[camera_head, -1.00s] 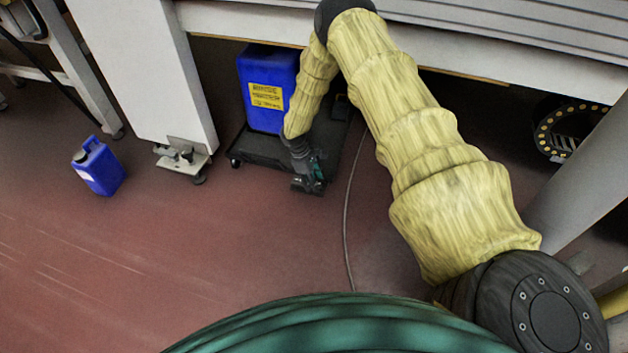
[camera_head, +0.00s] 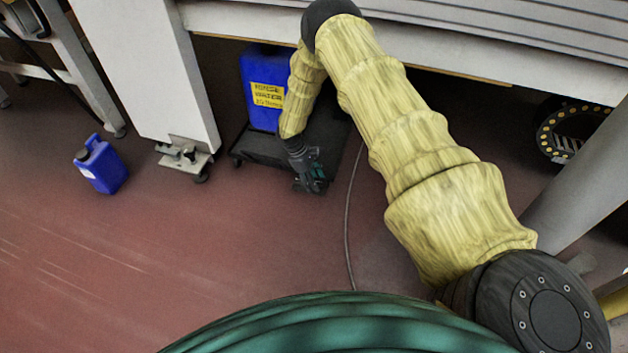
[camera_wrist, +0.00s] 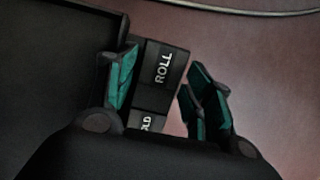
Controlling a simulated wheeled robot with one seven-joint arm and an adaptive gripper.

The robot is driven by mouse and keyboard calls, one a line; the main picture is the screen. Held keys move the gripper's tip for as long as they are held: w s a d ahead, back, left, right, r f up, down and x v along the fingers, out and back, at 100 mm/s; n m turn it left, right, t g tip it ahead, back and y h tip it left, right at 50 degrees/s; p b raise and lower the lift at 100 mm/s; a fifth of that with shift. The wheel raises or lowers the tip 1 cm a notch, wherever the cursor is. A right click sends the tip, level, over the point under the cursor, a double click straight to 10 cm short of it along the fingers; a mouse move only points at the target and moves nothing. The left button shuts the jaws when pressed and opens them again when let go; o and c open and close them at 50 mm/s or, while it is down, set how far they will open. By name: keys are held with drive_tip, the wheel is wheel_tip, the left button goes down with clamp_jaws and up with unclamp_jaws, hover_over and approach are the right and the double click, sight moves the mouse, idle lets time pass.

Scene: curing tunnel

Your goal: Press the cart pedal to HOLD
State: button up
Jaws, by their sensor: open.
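The cart (camera_head: 258,151) is a low black platform on casters under the machine frame. A blue container (camera_head: 259,100) with a yellow label stands on it. In the wrist view the black pedal (camera_wrist: 160,78) shows its ROLL end between my fingertips, with part of a second marking, "LD", nearer my palm. The rest of that marking is hidden by my gripper. My gripper (camera_head: 312,184) is low at the cart's front edge. It also shows in the wrist view (camera_wrist: 165,90), open, its teal fingers either side of the pedal. I cannot tell whether they touch it.
A blue jug (camera_head: 101,165) stands on the red floor at left. A white machine leg (camera_head: 150,80) with a metal foot is left of the cart. A thin cable (camera_head: 348,215) runs along the floor right of my gripper. The floor in front is clear.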

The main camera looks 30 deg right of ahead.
drive_tip(key=v, duration=1.2)
drive_tip(key=shift+s, duration=0.1)
drive_tip(key=s+a+f+m+y, duration=0.1)
drive_tip(key=s+a+f, duration=0.2)
drive_tip(key=s+a, duration=0.3)
drive_tip(key=s+a+f+m+t+y+p, duration=0.1)
drive_tip(key=s+a+f, duration=0.25)
drive_tip(key=s, duration=0.45)
drive_tip(key=s+a+f+m+y, duration=0.1)
drive_tip(key=s+a+f+y, duration=0.1)
drive_tip(key=s+a+f, duration=0.35)
drive_tip(key=s+a+r+m+t+p, duration=0.1)
drive_tip(key=s+r+m, duration=0.2)
drive_tip(key=s, duration=0.9)
drive_tip(key=s+r+m+t+p, duration=0.15)
drive_tip(key=s+r, duration=0.25)
drive_tip(key=s, duration=0.8)
wheel_tip(320, 180, up, 39)
drive_tip(key=s+h+p, duration=0.1)
drive_tip(key=p, duration=3.6)
drive_tip(key=shift+f+m, duration=0.2)
drive_tip(key=shift+m, duration=0.25)
